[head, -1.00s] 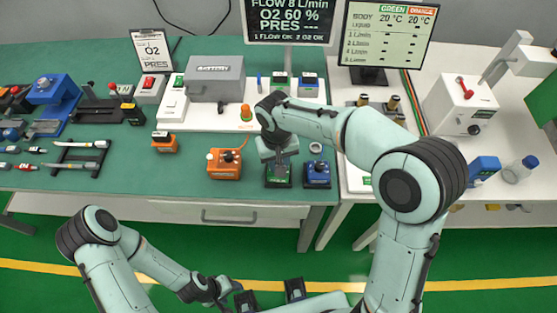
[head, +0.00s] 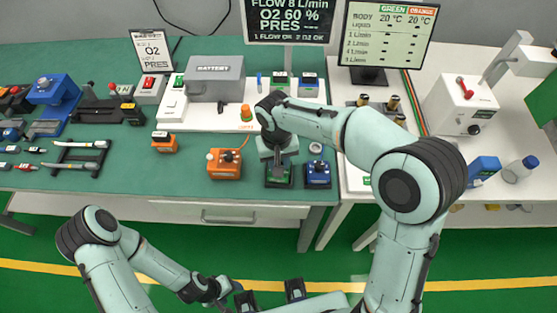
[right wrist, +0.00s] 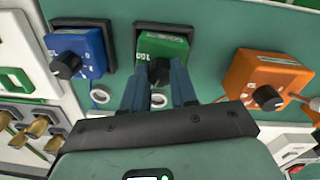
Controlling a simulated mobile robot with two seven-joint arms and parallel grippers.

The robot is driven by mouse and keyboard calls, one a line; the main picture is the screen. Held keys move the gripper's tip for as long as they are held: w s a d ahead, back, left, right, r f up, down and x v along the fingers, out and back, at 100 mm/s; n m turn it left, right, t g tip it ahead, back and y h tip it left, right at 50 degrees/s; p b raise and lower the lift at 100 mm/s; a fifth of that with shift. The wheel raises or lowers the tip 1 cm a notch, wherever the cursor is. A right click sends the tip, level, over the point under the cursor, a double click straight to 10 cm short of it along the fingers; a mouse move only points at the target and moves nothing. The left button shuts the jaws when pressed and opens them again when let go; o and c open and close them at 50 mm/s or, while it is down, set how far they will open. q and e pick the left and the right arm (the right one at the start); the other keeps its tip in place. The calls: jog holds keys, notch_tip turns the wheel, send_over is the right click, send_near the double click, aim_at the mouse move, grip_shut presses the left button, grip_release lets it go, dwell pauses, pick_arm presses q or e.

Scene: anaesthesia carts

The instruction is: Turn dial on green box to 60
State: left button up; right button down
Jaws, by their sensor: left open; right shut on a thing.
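The green box (head: 283,184) stands near the front edge of the green table, mostly covered by my right gripper (head: 278,160) in the head view. In the right wrist view the green box (right wrist: 165,45) shows its small pale label, which I cannot read surely. Its dark dial (right wrist: 158,72) sits between the two fingers of my right gripper (right wrist: 159,80), which is shut on it. My left gripper (head: 270,296) is low at the bottom of the head view, away from the table, open and empty, with its fingers wide apart.
A blue box (head: 317,176) with a dial stands right beside the green one. An orange box (head: 224,164) stands to its left. The screen (head: 289,20) reads flow 8 L/min, O2 60 %, PRES with dashes. A white panel (head: 355,178) lies further right.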

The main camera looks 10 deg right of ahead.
jog(key=shift+m, duration=0.3)
dwell(2.8)
jog(key=c, duration=0.9)
grip_release()
pick_arm(q)
jog(key=shift+w+r+p, duration=0.35)
jog(key=shift+r+p, duration=0.15)
jog(key=shift+r, duration=0.1)
jog(key=shift+w+r+p, duration=0.35)
jog(key=shift+r+p, duration=0.1)
jog(key=shift+r, duration=0.1)
pick_arm(e)
jog(key=r, duration=1.3)
jog(key=shift+a+r, duration=0.2)
jog(key=shift+a, duration=0.05)
